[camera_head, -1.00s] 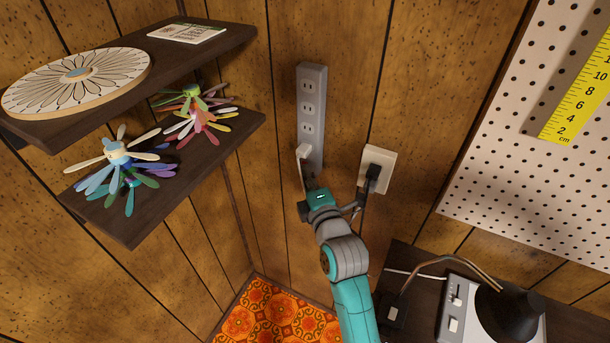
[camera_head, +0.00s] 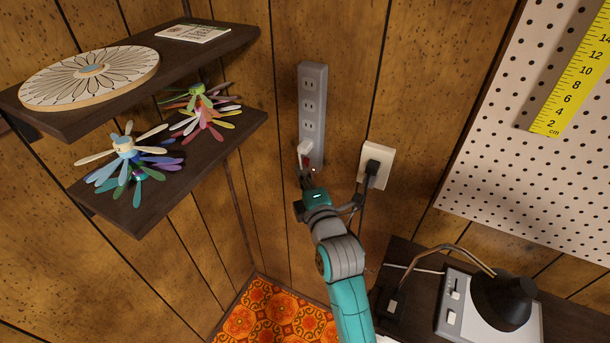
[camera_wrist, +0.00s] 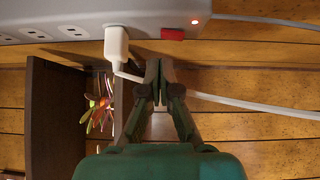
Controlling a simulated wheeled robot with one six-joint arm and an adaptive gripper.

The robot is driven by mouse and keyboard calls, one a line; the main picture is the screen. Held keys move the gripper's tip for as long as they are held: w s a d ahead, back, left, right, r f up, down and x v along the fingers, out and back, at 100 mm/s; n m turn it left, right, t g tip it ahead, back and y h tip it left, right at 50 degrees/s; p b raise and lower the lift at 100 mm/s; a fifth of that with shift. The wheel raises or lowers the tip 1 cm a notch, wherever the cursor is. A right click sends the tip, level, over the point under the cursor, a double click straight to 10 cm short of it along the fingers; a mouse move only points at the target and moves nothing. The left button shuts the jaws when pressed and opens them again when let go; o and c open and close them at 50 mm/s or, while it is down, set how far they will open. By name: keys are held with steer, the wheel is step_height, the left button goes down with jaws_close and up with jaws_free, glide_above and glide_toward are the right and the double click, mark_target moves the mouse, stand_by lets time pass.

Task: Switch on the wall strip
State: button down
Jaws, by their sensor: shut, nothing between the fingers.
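The grey wall strip (camera_head: 313,105) is mounted upright on the wood-panelled wall, with several outlets and a white plug (camera_head: 304,147) low on it. In the wrist view the strip (camera_wrist: 235,14) runs along the top. Its red switch (camera_wrist: 172,34) sits right of the white plug (camera_wrist: 116,42), and a small red lamp (camera_wrist: 195,21) glows beside the switch. My gripper (camera_wrist: 155,64) is shut and empty. Its tips are just below the switch in the wrist view and look apart from it. In the head view my gripper (camera_head: 306,173) is at the strip's lower end.
White cords (camera_wrist: 255,104) run behind my fingers. A wall outlet (camera_head: 386,155) with a black plug is right of my gripper. Dark shelves (camera_head: 235,45) with colourful flower-like figures stand out at left. A pegboard (camera_head: 485,160) and a lamp (camera_head: 505,300) are at right.

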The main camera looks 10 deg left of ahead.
steer(key=a+v, duration=0.1)
steer(key=v, duration=1)
steer(key=shift+s+r, duration=0.2)
steer(key=shift+f, duration=0.1)
steer(key=s+d+f+m+h, duration=0.4)
steer(key=s+d+f+m, duration=0.85)
steer(key=s, duration=0.45)
steer(key=s+d+m+h, duration=0.1)
steer(key=s+d+m, duration=0.3)
steer(key=s, duration=0.8)
steer(key=s+d+m+g+h, duration=0.1)
steer(key=s+d+m, duration=0.4)
steer(key=s, duration=0.7)
steer(key=shift+d+m+g+h, duration=0.25)
steer(key=shift+m+g+h, duration=0.05)
steer(key=shift+m+h, duration=0.55)
